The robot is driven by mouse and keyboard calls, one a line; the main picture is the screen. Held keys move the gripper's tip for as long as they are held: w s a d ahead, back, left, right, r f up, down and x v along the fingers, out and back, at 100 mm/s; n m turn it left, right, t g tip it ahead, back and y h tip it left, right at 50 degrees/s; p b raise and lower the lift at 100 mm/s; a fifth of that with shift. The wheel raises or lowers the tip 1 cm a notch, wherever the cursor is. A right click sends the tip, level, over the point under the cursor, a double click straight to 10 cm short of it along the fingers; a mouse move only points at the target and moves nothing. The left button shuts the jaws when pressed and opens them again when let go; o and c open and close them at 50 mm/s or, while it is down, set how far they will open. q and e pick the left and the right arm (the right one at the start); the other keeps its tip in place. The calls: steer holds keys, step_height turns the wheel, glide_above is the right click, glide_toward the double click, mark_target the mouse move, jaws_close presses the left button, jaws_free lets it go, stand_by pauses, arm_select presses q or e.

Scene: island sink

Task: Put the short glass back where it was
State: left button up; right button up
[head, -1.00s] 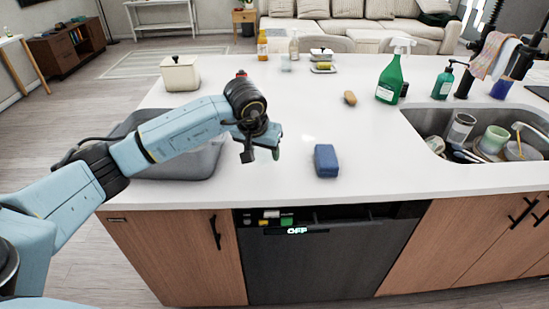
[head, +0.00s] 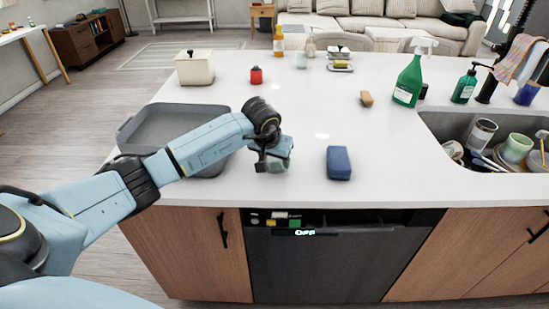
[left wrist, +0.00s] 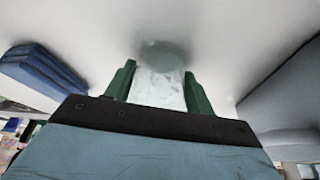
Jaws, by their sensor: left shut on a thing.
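My left gripper (head: 275,163) is low over the front of the white island counter, between the grey tray and the blue sponge. It is shut on a short clear glass (head: 286,150), largely hidden behind the gripper in the head view. The left wrist view shows the glass (left wrist: 158,88) between the two green fingers, with a dark round patch on the white surface at its far end. I cannot tell whether the glass touches the counter. My right gripper is not in view.
The grey tray (head: 135,128) is left of the gripper and the blue sponge (head: 339,162) is to its right. The sink (head: 435,125) holds dishes.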

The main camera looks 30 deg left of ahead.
arm_select(q)
steer(key=shift+f, duration=0.15)
steer(key=o, duration=1.1)
steer(key=shift+r, duration=0.5)
steer(key=v, duration=1.1)
steer(key=shift+s+r, duration=0.15)
steer(key=shift+s, duration=0.05)
